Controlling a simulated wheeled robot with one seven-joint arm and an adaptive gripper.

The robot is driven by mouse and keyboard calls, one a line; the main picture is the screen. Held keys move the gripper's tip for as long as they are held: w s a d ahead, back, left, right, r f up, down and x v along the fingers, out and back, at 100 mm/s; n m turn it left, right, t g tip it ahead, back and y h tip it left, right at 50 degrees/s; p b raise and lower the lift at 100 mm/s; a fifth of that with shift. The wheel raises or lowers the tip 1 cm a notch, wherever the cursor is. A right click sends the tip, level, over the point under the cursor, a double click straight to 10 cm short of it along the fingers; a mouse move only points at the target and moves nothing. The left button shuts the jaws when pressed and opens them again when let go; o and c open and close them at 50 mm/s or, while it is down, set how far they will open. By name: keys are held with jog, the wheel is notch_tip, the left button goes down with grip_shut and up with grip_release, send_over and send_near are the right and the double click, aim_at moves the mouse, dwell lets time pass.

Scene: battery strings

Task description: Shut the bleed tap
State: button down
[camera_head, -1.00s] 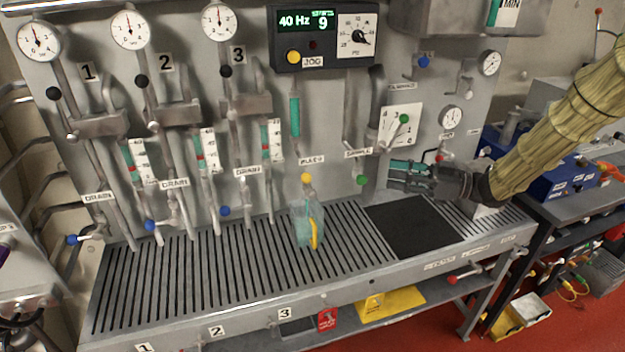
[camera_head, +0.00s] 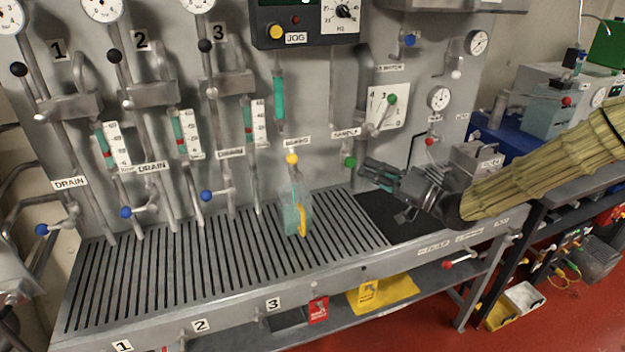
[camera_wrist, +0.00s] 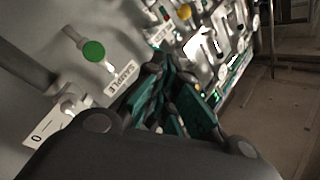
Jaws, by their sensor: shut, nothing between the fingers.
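Small taps with coloured knobs stand on the grey panel; their labels are too blurred to tell which one reads bleed. A yellow-knobbed tap (camera_head: 292,159) hangs above a clear jug. A green-knobbed tap (camera_head: 350,162) is right of it, and a red-knobbed tap (camera_head: 430,142) is further right. My gripper (camera_head: 368,172) is shut and empty, just right of the green knob, apart from it as far as I can tell. In the wrist view the dark and teal fingers (camera_wrist: 165,75) are together, with the green knob (camera_wrist: 93,51) left and the yellow knob (camera_wrist: 184,11) beyond.
The clear jug (camera_head: 296,218) with a yellow handle stands on the slatted bench (camera_head: 160,285). A black mat (camera_head: 368,206) lies under my gripper. Blue-knobbed drain taps (camera_head: 125,212) and vertical pipes line the left. The slats left of the jug are clear.

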aim_at(295, 168)
jog(key=s+a+f+m+t+h+b, duration=0.25)
jog(key=m+b, duration=0.25)
jog(key=m, duration=0.7)
jog(key=w+a+r+p, duration=0.1)
jog(key=w+a+p, duration=0.1)
jog(key=a, duration=0.3)
jog(key=w+a+p, duration=0.1)
jog(key=w+a, duration=0.4)
jog(key=a, duration=0.1)
jog(key=shift+a+r+p, duration=0.25)
jog(key=shift+r+p, duration=0.1)
